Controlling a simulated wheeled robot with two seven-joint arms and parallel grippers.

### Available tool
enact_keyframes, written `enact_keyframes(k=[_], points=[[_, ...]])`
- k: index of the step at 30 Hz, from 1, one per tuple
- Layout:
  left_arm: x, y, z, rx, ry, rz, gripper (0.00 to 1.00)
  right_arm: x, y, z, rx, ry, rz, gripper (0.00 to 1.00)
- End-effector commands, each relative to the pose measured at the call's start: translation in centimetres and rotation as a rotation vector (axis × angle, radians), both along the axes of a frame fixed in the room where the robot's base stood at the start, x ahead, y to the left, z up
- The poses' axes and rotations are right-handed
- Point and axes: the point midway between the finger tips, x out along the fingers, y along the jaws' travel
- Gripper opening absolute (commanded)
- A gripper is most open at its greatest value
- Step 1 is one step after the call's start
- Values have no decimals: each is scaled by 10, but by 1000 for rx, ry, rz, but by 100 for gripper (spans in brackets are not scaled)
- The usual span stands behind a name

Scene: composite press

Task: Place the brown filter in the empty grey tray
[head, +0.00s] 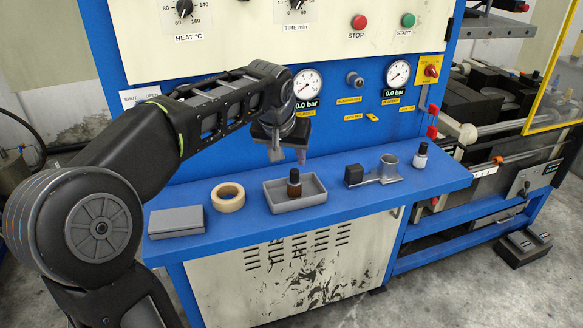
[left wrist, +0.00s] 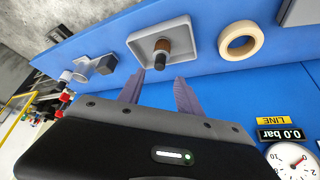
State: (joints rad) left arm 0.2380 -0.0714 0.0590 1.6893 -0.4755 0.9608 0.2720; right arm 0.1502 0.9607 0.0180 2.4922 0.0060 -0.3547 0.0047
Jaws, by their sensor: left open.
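The brown filter (head: 294,187), a small brown cylinder with a black top, stands upright inside the grey tray (head: 318,198) on the blue bench. The left wrist view also shows the filter (left wrist: 162,48) within the rim of the tray (left wrist: 183,22). Nothing else shows in the tray. My left gripper (head: 288,156) is open and empty, above and behind the filter and apart from it. In the left wrist view its two fingers (left wrist: 158,88) point toward the tray with a gap between them. My right gripper is not in view.
On the bench, a tape roll (head: 228,197) and a flat grey box (head: 176,221) lie left of the tray. A black block (head: 354,174), a grey fixture with a cup (head: 388,168) and a white bottle (head: 420,157) stand to its right. The press panel rises behind.

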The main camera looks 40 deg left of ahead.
Motion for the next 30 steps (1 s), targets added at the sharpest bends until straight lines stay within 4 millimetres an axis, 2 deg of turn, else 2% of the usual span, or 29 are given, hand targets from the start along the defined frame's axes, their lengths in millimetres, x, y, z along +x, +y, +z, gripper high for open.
enact_keyframes(k=[3,7,30], points=[[-7,-3,15,1,-3,1,42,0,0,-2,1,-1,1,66],[-12,-4,23,0,-1,1,42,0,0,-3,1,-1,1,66],[-13,-5,24,0,0,1,42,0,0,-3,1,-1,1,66]])
